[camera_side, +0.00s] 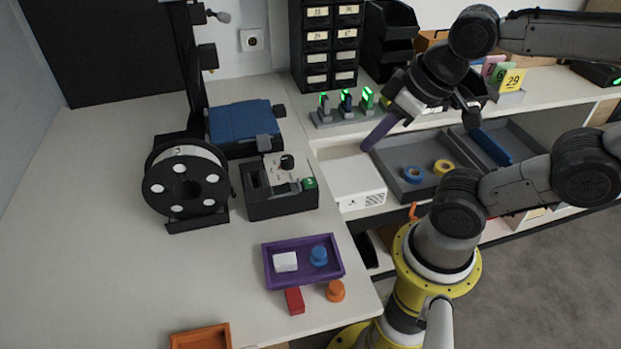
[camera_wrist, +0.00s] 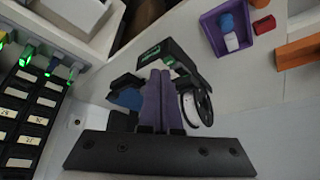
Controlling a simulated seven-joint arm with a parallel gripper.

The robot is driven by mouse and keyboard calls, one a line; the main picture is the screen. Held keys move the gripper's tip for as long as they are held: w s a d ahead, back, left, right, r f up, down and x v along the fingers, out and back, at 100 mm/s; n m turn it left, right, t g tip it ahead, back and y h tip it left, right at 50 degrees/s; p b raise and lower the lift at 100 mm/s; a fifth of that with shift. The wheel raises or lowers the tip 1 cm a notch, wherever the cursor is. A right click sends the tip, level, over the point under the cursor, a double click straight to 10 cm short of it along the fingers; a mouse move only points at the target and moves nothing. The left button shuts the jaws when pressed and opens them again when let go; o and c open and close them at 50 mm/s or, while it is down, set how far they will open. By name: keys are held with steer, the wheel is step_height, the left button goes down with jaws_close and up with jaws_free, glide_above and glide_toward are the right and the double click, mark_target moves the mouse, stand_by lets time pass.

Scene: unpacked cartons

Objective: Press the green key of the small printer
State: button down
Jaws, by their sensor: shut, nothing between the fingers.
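The small printer (camera_side: 283,200) is a dark box on the table in the side view, with a pale top panel and a black knob. Its green key (camera_side: 309,183) is at its right front corner. My gripper (camera_side: 368,147) has purple fingers, shut and empty, above the white box and to the right of the printer, apart from the key. In the wrist view, the shut fingers of my gripper (camera_wrist: 161,75) point toward the dark printer (camera_wrist: 185,58) and hide part of it. Green shows on the printer there, but the key's outline is too small to tell.
A filament spool (camera_side: 186,187) and a blue-bedded machine (camera_side: 240,124) stand left of and behind the printer. A white box (camera_side: 352,182) stands to its right. A purple tray (camera_side: 335,279) with small blocks lies in front. The left tabletop is clear.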

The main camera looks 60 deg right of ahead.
steer(key=n+t, duration=0.4)
steer(key=n, duration=0.4)
glide_above(316, 183)
steer(key=shift+w+r, duration=0.1)
steer(key=shift+r, duration=0.05)
steer(key=shift+f, duration=4.45)
steer(key=shift+f, duration=0.2)
